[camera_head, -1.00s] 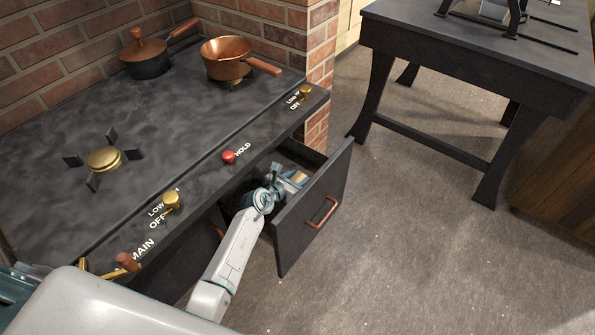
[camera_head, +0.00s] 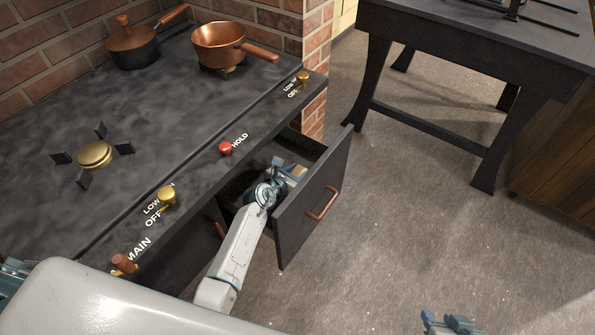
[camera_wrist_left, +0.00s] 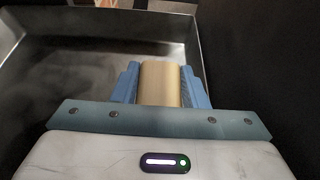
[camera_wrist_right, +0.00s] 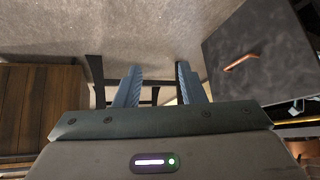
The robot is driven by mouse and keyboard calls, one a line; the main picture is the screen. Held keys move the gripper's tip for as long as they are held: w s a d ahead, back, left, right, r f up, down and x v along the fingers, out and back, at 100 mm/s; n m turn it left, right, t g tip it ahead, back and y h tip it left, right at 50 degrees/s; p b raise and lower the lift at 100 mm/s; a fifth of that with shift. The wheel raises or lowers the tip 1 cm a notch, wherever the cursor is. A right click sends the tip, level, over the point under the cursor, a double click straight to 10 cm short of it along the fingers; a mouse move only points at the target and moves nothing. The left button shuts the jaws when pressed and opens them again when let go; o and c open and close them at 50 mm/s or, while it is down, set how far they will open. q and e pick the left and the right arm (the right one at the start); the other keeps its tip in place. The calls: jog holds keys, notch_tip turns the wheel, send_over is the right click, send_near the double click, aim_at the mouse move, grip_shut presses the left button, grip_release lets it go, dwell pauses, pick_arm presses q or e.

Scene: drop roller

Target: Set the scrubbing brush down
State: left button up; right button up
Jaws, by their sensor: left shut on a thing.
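The scrubbing brush shows as a tan wooden block in the left wrist view (camera_wrist_left: 161,84); a small tan part shows in the head view (camera_head: 299,171). Its bristles are hidden. My left gripper (camera_head: 287,172) is shut on it, with a blue finger on each side. The gripper is inside the open dark drawer (camera_head: 313,208) under the stove top. I cannot tell whether the brush touches the drawer floor. My right gripper (camera_wrist_right: 160,84) is open and empty; it also shows at the bottom right of the head view (camera_head: 449,322), above the floor.
The drawer front has a copper handle (camera_head: 322,204). The stove top (camera_head: 150,100) above it carries a copper pan (camera_head: 220,45), a lidded pot (camera_head: 132,48) and a brass burner (camera_head: 95,155). A dark table (camera_head: 470,50) stands at the back right. Floor between is clear.

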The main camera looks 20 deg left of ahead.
pick_arm(q)
jog(key=shift+f, duration=0.15)
jog(key=o, duration=1.1)
pick_arm(e)
jog(key=shift+a+f, duration=0.1)
pick_arm(q)
jog(key=shift+r, duration=0.25)
jog(key=p+v, duration=0.1)
jog(key=v, duration=0.3)
jog(key=p+v, duration=0.1)
jog(key=v, duration=0.3)
jog(key=p+v, duration=0.1)
jog(key=v, duration=0.3)
jog(key=shift+r, duration=0.35)
pick_arm(e)
jog(key=s+d+r+g, duration=0.1)
jog(key=s+d+r+g+h, duration=0.1)
jog(key=r+g, duration=0.1)
jog(key=shift+s+d, duration=0.15)
jog(key=shift+d, duration=0.2)
